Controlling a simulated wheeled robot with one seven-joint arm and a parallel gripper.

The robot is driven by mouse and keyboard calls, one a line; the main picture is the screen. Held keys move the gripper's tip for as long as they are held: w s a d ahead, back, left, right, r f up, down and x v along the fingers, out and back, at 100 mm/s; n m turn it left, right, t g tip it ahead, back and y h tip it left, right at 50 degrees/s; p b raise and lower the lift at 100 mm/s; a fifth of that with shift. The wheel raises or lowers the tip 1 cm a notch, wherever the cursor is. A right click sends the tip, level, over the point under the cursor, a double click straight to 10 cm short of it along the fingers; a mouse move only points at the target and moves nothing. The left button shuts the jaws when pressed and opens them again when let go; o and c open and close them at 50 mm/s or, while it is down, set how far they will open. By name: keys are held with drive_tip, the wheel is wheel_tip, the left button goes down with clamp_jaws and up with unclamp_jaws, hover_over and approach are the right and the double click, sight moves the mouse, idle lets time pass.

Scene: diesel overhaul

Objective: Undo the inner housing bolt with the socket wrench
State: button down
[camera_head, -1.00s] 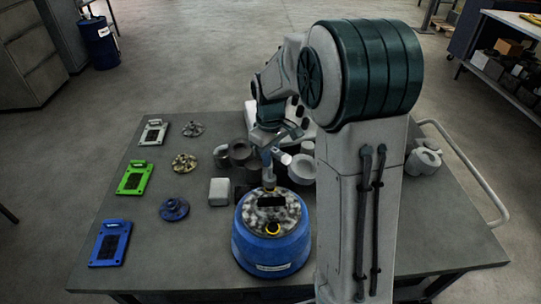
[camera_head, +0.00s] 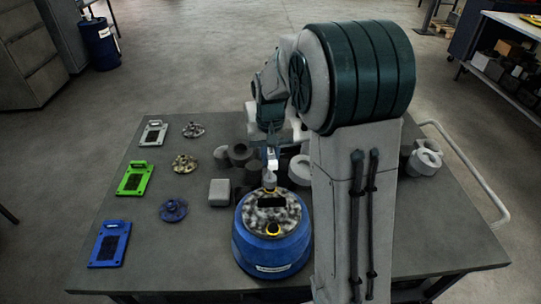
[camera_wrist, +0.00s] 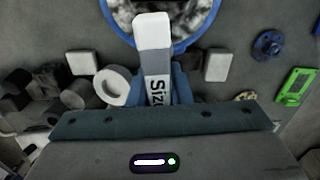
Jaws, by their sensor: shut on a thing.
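My gripper (camera_head: 270,150) is shut on the socket wrench (camera_head: 270,180), whose lower end meets the far edge of the housing top; exact seating cannot be told. In the wrist view, the wrench handle (camera_wrist: 153,35) has a white end and a "Size" label, and runs between my gripper's fingers (camera_wrist: 160,88). The housing rim (camera_wrist: 187,42) shows beyond it. The inner bolt is hidden.
Green (camera_head: 135,179), blue (camera_head: 109,243) and white (camera_head: 153,133) plates lie at left beside several round parts, including a blue one (camera_head: 173,210). Grey blocks and rings (camera_head: 239,153) crowd behind the housing.

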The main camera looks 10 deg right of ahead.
drive_tip(key=m, duration=0.6)
drive_tip(key=m+p, duration=0.1)
drive_tip(key=m, duration=0.5)
drive_tip(key=shift+m+p, duration=0.4)
idle(0.4)
